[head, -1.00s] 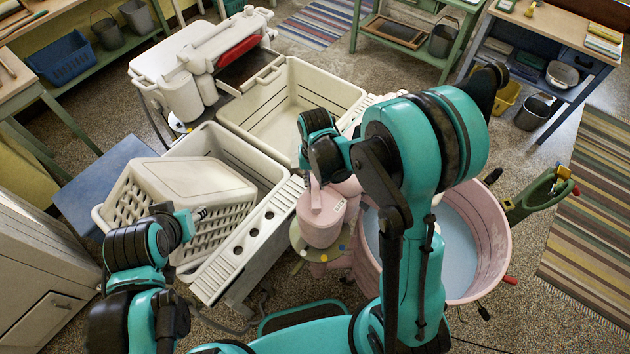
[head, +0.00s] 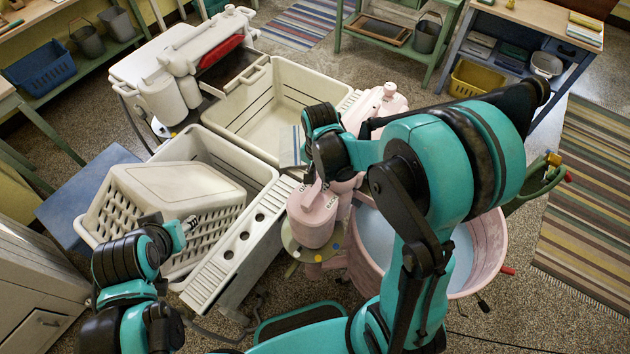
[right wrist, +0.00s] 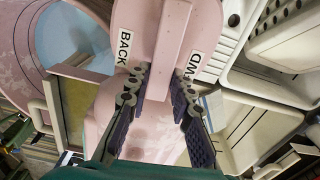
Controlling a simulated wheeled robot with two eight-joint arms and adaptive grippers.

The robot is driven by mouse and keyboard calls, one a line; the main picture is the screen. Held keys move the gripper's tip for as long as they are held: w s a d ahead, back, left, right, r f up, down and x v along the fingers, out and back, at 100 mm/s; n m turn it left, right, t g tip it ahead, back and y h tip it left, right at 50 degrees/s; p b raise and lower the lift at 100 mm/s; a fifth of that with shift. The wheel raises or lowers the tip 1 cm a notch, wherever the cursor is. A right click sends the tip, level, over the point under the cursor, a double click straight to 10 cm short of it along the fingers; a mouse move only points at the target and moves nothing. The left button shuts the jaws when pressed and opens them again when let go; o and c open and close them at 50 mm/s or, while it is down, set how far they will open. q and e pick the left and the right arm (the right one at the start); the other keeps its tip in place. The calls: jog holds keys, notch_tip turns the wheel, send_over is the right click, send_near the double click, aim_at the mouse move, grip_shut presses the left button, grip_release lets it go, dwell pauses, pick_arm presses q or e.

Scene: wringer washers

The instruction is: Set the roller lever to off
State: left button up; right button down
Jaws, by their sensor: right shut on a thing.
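The pink washer (head: 490,255) has a round tub with pale blue water at the right of the head view. Its pink wringer head (head: 312,222) stands beside the tub. In the right wrist view, the wringer head (right wrist: 160,30) carries a BACK label on the left and a second label on the right, partly covered by a finger. My right gripper (right wrist: 158,88) has its fingers on either side of a pink part between these labels, shut on what seems to be the roller lever; the lever's shape is mostly hidden. My left gripper (head: 190,224) is near the white basket, its jaws unclear.
A white slatted basket (head: 180,190) sits tilted on the twin pale rinse tubs (head: 285,85) at left and centre. A white washer (head: 165,75) stands behind them. A blue stool (head: 75,205) is at the left. Open floor lies near the striped rug (head: 590,215).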

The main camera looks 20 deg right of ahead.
aim_at(320, 185)
jog(key=shift+s+d+m, duration=0.15)
jog(key=shift+m, duration=0.25)
jog(key=c, duration=1.3)
grip_release()
jog(key=shift+r, duration=0.1)
notch_tip(320, 185, up, 12)
jog(key=shift+f, duration=0.1)
